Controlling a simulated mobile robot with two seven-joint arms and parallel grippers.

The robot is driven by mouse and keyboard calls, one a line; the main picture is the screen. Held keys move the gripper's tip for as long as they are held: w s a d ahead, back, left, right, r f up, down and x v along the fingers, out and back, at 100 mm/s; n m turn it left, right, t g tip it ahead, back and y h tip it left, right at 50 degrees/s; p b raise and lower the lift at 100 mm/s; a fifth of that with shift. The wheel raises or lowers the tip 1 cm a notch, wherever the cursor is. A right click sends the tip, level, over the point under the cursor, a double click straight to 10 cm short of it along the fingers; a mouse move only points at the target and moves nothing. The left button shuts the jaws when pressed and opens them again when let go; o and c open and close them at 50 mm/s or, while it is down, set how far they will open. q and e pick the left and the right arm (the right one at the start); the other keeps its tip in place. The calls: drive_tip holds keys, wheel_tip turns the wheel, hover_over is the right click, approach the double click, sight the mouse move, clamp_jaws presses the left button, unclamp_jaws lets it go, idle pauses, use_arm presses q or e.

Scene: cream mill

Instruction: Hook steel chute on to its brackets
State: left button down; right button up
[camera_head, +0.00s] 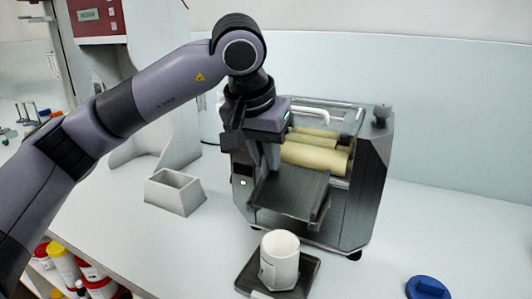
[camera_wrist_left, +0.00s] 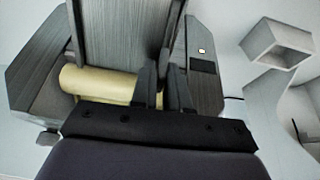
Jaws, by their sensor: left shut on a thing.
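The steel chute (camera_head: 290,192), a dark grey tray-like plate, slopes at the front of the mill, below the rollers (camera_head: 316,156). My left gripper (camera_head: 270,160) is shut on the chute at its left upper edge. In the left wrist view the chute (camera_wrist_left: 115,32) fills the top middle, with my left gripper's fingers (camera_wrist_left: 163,88) at its side. The mill (camera_head: 368,195) is a grey box with pale yellow rollers. The brackets are hidden behind the chute and gripper, so I cannot tell whether the chute rests on them. My right gripper is out of view.
A white jar (camera_head: 279,262) stands on a dark flat plate (camera_head: 307,276) in front of the mill, below the chute. A grey open box (camera_head: 174,193) stands to the left. A blue lid (camera_head: 428,289) lies at front right. The counter right of the mill is clear.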

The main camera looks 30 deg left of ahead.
use_arm(q)
drive_tip(key=shift+f, duration=0.1)
drive_tip(key=c, duration=1)
unclamp_jaws()
drive_tip(key=shift+c, duration=0.2)
drive_tip(key=v, duration=0.7)
